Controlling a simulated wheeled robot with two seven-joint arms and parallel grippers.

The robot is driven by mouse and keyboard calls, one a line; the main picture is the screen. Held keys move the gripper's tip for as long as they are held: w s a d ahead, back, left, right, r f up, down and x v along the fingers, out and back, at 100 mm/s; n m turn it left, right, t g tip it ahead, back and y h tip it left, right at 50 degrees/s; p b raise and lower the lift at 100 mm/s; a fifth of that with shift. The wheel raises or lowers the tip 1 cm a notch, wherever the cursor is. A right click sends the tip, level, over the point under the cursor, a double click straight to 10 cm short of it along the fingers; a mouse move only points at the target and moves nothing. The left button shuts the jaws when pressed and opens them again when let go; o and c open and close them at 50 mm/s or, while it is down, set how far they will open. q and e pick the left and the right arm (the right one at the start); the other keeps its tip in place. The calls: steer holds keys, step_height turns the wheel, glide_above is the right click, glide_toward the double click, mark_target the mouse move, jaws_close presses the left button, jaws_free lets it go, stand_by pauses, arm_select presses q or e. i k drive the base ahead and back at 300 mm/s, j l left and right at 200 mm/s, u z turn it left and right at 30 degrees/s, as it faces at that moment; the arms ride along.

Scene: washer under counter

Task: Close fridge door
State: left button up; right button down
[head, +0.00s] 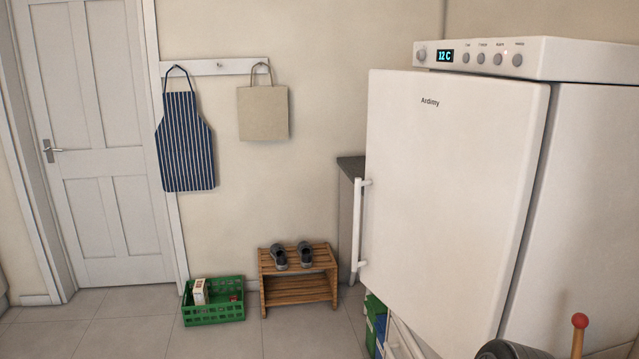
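The white fridge (590,200) stands at the right with a control panel (485,56) reading 12 C on top. Its door (450,190), marked Ardimy, shows its outer face. The door's handle side juts left past the panel's end, so it looks partly open, with the hinge side at the right. The white bar handle (359,230) is on the door's left edge. The inside and any gap are hidden behind the door. Neither of my grippers shows in the head view, and nothing is seen touching the door.
A wooden shoe rack (299,292) with grey shoes and a green crate (213,313) stand by the wall. Green and blue packs (374,318) and a white frame (402,341) are below the door. A red-knobbed stick (579,335) is at the lower right. Floor at left is clear.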

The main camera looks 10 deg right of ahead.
mark_target(451, 161)
steer(key=i+l+u, duration=0.2)
steer(key=i+u, duration=0.2)
steer(key=i+l+u, duration=0.4)
steer(key=i, duration=0.15)
